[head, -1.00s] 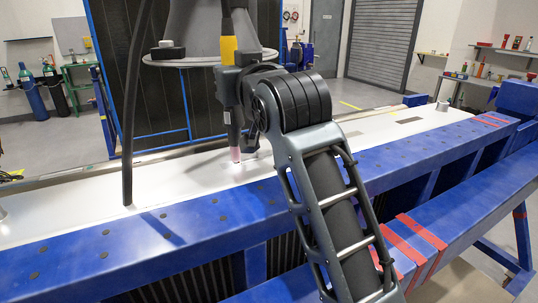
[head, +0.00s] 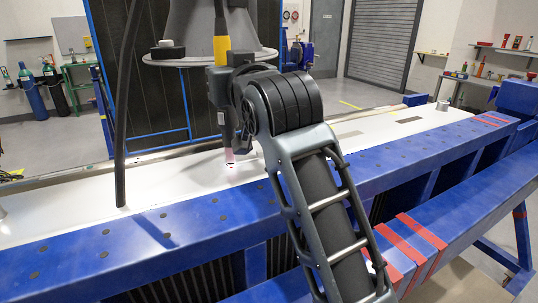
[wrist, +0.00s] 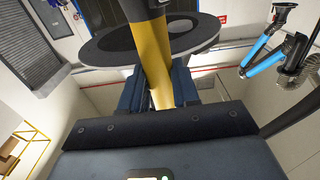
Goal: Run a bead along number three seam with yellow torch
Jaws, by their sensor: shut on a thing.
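The yellow torch (head: 222,48) is upright in my gripper, its dark nozzle pointing down at a long white plate (head: 70,215). Its pinkish tip (head: 229,155) is at or just above the plate, beside a small dark mark; I cannot tell whether it touches. In the wrist view the torch's yellow body (wrist: 156,75) runs between the two blue fingers of my gripper (wrist: 157,88), which is shut on it. Grey rectangular patches (head: 408,120) lie farther right along the plate. No seam number is readable, and part of the plate is hidden behind my arm.
A blue beam (head: 145,240) with dark holes runs along the plate's front. A second blue beam with red bands (head: 420,238) lies nearer. A black hose (head: 127,100) hangs left of the torch.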

